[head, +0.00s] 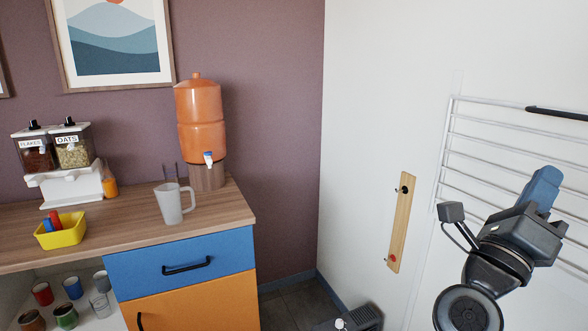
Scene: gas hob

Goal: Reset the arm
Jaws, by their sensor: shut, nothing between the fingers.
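My arm is at the right side of the head view, raised in front of the white wall and a white wire rack. My gripper (545,177) has blue fingers pointing up and away at the end of the dark wrist. The fingers are together and hold nothing. No object touches the gripper.
The white wire rack (480,124) is behind my gripper, with a wooden hook board (401,222) to its left. At left, a wooden counter (215,218) holds an orange dispenser (201,118), a mug (173,205), a yellow bin (60,236) and cereal dispensers (73,151).

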